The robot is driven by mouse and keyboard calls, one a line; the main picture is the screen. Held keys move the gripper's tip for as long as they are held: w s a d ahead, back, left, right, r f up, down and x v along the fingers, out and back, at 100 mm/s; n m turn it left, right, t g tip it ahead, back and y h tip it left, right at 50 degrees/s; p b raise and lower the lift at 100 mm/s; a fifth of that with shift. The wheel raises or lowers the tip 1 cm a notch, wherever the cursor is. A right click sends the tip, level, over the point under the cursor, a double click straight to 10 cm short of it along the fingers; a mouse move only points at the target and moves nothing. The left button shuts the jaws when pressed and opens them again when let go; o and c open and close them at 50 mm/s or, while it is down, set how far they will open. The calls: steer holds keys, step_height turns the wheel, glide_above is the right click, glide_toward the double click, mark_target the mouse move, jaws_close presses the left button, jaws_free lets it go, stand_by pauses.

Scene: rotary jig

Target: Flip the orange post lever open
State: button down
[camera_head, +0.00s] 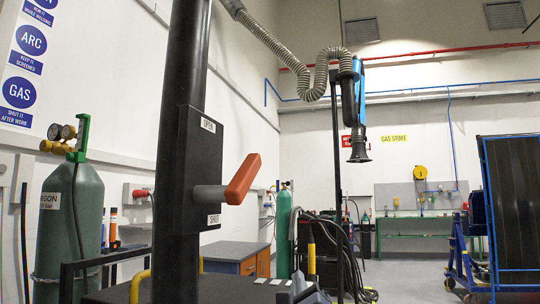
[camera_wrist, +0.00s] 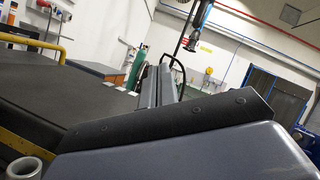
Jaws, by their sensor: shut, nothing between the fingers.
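The lever has an orange handle (camera_head: 244,178) on a grey stub (camera_head: 209,195) that sticks out of a black box (camera_head: 190,165) on a black post (camera_head: 184,60). The handle slants up and to the right. A white label, which seems to read OPEN (camera_head: 208,125), is near the box's top; a SHUT label (camera_head: 214,219) is near its bottom. My gripper (camera_wrist: 158,72) shows in the wrist view, its two grey fingers shut together and empty. The lever and box are not in the wrist view.
A dark-topped bench (camera_wrist: 60,95) with a yellow rail (camera_wrist: 35,43) lies left of my gripper. A green argon cylinder (camera_head: 75,220) stands left of the post. A ribbed hose (camera_head: 290,60) hangs above, leading to an extraction nozzle (camera_head: 358,148). The space right of the handle looks clear.

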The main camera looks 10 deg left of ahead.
steer(key=w+d+f+n+g+y+p, duration=0.1)
steer(key=w+d+f+n+g+p, duration=0.2)
steer(key=f+g+p, duration=0.35)
steer(key=s+f+n+g+y+p, duration=0.1)
steer(key=s+n+g+y+p, duration=0.1)
steer(key=s+g+y+p, duration=0.35)
steer(key=s+d+r+n+g+y+p, duration=0.2)
steer(key=s+r+n+g+y+p, duration=0.3)
steer(key=r, duration=0.6)
steer(key=s+d+r+n+g+y+p, duration=0.3)
steer(key=s+r+n+g+p, duration=0.3)
steer(key=s+r+p, duration=0.4)
steer(key=shift+s+d+r+g+y, duration=0.35)
steer(key=shift+g+y, duration=0.25)
steer(key=shift+y, duration=0.25)
steer(key=shift+a, duration=0.15)
